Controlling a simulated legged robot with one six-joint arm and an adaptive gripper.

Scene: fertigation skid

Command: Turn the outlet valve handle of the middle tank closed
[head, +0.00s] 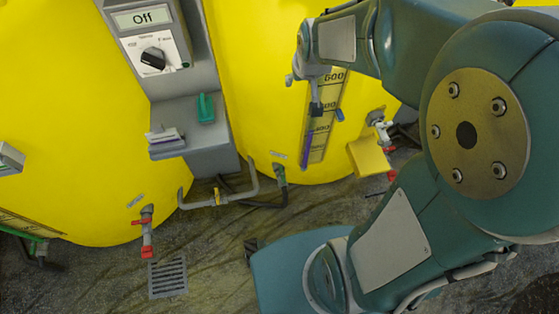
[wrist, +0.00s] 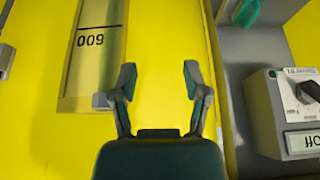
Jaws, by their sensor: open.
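A large yellow tank (head: 257,110) stands in the middle of the head view, with a level gauge strip (head: 320,140) on its front. A dark green and grey outlet fitting (head: 280,173) sits low on this tank; I cannot make out a handle on it. A grey valve-like fitting (head: 380,127) shows at the tank's right side, partly near my arm. My gripper (wrist: 159,72) is open and empty, in front of the yellow wall. In the wrist view the gauge (wrist: 97,50) is left of the fingers. No outlet valve shows in the wrist view.
A left yellow tank (head: 70,110) has a red-handled outlet valve (head: 147,232) above a floor grate (head: 168,277). A grey control panel (head: 190,60) with a shelf stands between the tanks. A grey pipe (head: 235,198) runs low across the gap. A yellow box (head: 370,158) is at right.

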